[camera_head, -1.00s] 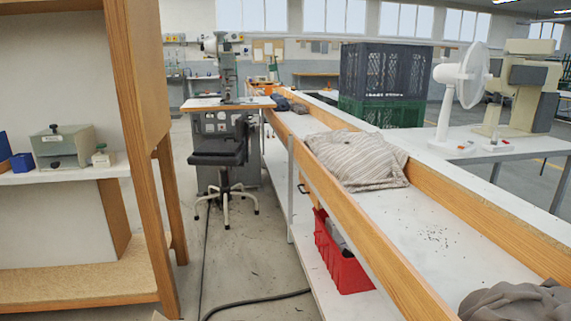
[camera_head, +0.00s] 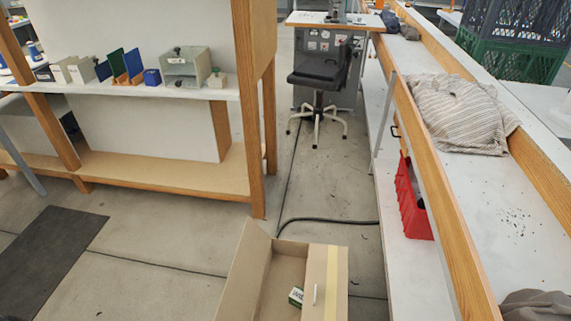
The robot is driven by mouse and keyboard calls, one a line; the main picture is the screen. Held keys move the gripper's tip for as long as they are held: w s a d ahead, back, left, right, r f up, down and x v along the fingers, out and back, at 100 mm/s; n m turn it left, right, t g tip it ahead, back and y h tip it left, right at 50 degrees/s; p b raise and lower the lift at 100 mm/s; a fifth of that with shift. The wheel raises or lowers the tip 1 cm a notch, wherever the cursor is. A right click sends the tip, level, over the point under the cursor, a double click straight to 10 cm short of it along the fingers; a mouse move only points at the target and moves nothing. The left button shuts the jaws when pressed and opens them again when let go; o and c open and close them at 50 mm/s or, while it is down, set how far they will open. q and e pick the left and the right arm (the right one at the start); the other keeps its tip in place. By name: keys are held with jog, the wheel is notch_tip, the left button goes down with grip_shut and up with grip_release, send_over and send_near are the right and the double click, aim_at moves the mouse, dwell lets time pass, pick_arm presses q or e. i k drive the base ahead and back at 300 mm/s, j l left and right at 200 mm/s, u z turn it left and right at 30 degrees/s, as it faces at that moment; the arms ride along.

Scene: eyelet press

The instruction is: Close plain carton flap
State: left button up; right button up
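A plain brown carton (camera_head: 285,274) stands on the floor at the bottom centre of the head view, cut off by the lower edge. One flap (camera_head: 243,268) stands up and leans outward on its left side. Another flap (camera_head: 325,283), with a pale yellow tape strip and a small white mark, lies over the right part of the opening. Neither of my grippers is in view.
A wooden-framed shelf (camera_head: 160,182) with small boxes stands left. A long wood-edged table (camera_head: 470,196) with a striped cushion (camera_head: 458,112) runs along the right, a red bin (camera_head: 412,205) beneath it. A black chair (camera_head: 320,76) stands behind. A cable (camera_head: 328,220) crosses the floor behind the carton.

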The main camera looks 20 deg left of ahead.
aim_at(238, 300)
jog(key=k+j, duration=0.15)
jog(key=j, duration=0.25)
jog(key=k+j+z, duration=0.15)
jog(key=j, duration=0.25)
jog(key=k+j, duration=0.1)
jog(key=j, duration=0.3)
jog(key=k+j+z, duration=0.15)
jog(key=j, duration=0.2)
